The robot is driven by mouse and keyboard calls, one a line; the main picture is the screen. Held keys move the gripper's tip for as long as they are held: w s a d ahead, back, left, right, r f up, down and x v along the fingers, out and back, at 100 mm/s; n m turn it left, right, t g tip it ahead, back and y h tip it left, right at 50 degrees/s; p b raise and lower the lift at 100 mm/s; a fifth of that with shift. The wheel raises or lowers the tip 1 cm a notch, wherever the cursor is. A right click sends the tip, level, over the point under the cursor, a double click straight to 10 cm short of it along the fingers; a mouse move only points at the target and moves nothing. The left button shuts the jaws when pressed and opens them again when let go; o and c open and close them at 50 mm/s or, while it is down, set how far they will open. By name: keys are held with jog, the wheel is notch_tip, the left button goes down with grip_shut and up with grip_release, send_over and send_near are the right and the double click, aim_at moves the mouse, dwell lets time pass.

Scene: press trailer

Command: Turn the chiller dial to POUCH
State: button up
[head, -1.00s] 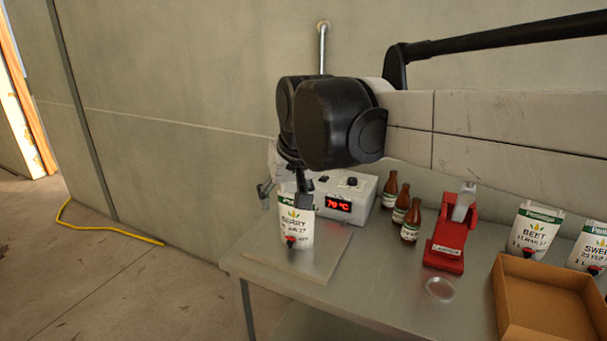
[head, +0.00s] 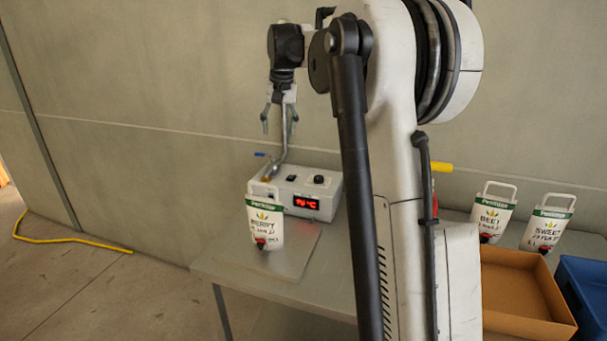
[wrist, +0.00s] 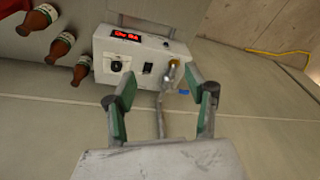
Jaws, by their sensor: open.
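The chiller is a white box (head: 304,196) on the metal table, with a red lit display (head: 305,203). Its black dial (head: 319,180) is on the top panel, right of a small black switch (head: 291,178). The wrist view shows the box upside down, with the dial (wrist: 117,66) left of the switch. Its pointer and any POUCH mark are too small to read. My gripper (head: 279,119) is open and empty above the box's left end, fingers down. In the wrist view, my gripper (wrist: 152,80) has green-padded fingers apart, not touching the dial.
A metal pipe with a blue-handled valve (head: 263,155) rises at the box's left. A white BERRY pouch (head: 265,225) stands before the box on a flat plate (head: 295,258). Brown bottles (wrist: 60,47) stand beside the box. Two pouches, a cardboard box (head: 520,292) and blue crate (head: 584,290) are right.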

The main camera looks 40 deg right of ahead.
jog(key=w+d+f+m+g+p, duration=0.1)
jog(key=w+d+f, duration=0.3)
jog(key=d, duration=0.6)
jog(key=m+g+y+p, duration=0.1)
jog(key=m, duration=0.1)
send_near(319, 177)
jog(key=f, duration=0.3)
jog(key=f+p, duration=0.1)
jog(key=f, duration=0.5)
jog(key=shift+w+a+f, duration=0.1)
jog(key=shift+w+f, duration=0.1)
jog(key=shift+w, duration=0.1)
jog(key=c, duration=1.2)
jog(key=shift+o, duration=0.2)
